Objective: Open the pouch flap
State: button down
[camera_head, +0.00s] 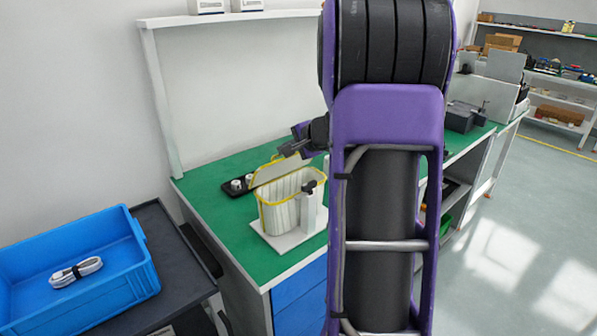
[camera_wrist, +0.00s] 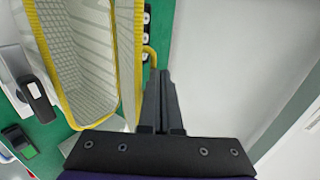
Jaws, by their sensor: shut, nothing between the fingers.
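The pouch (camera_head: 288,208) is pale with yellow trim and stands upright in a white holder (camera_head: 285,238) on the green bench. Its mouth is open, and the wrist view shows the textured lining of the pouch (camera_wrist: 85,60). The flap (camera_head: 280,170) is raised and slanted at the back of the mouth. In the wrist view, a yellow edging strip (camera_wrist: 138,50) runs between the opening and my fingers. My gripper (camera_wrist: 161,78) is shut and empty, just beside that strip; I cannot tell if they touch. In the head view, my gripper (camera_head: 296,146) is close to the flap's upper edge.
A black tray with small white pieces (camera_head: 237,186) lies left of the pouch. A black-topped clamp post (camera_head: 309,203) stands at the holder's front right. A blue crate (camera_head: 110,285) holding a coiled white cable (camera_head: 76,271) is at lower left. My arm hides the bench's middle.

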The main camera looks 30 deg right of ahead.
jog(key=shift+w+a+b, duration=0.2)
jog(key=shift+w+b, duration=0.65)
jog(key=shift+w, duration=0.3)
jog(key=shift+w+a+b, duration=0.15)
jog(key=shift+w+b, duration=0.7)
jog(key=shift+w, duration=0.3)
jog(key=shift+r, duration=0.15)
jog(key=shift+r+p, duration=0.55)
jog(key=shift+r, duration=0.2)
